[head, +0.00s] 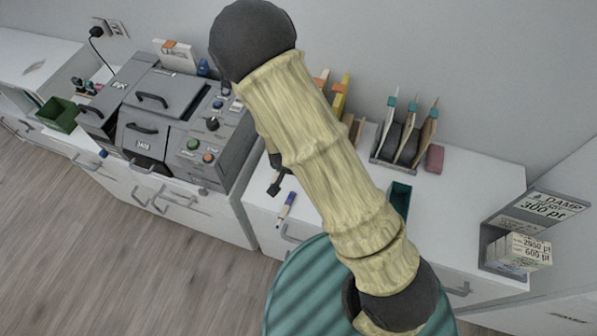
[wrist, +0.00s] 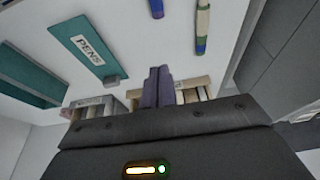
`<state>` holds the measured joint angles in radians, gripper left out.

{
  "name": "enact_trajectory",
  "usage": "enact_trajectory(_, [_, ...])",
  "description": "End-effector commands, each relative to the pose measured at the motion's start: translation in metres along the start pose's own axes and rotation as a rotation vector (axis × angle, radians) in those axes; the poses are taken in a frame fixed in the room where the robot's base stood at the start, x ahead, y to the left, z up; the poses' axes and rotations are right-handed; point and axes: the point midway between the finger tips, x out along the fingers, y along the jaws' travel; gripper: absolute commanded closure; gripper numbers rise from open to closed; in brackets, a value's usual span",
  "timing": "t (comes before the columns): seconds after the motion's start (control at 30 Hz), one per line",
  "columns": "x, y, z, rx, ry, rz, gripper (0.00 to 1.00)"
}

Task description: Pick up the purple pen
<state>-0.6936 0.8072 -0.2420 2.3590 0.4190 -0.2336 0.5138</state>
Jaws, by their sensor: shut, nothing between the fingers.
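A purple-blue pen (wrist: 157,8) lies on the white desk top in the wrist view, cut off by the top edge. A cream and blue pen (wrist: 202,26) lies to its right. A white and blue pen (head: 286,207) shows in the head view near the desk's front edge, left of my arm. My gripper (wrist: 158,85) is shut and empty. In the wrist view its fingertips point toward the purple-blue pen, with a gap in the picture between them. In the head view my arm hides most or all of the gripper.
A teal tray labelled PENS (wrist: 82,45) lies left of the pens; a teal container (head: 400,197) shows right of my arm. A grey machine (head: 165,120) stands at left. A file rack (head: 400,150) and a pink block (head: 434,158) stand at the back. Boxes (head: 520,250) sit at right.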

Motion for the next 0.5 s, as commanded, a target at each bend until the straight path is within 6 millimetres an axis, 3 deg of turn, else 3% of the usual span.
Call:
enact_trajectory(0.23, [-0.001, -0.001, 0.001, -0.004, 0.000, -0.001, 1.00])
enact_trajectory(0.4, [-0.006, 0.001, -0.003, -0.005, -0.009, -0.007, 0.67])
enact_trajectory(0.5, [-0.019, 0.006, -0.010, -0.011, -0.032, -0.022, 0.63])
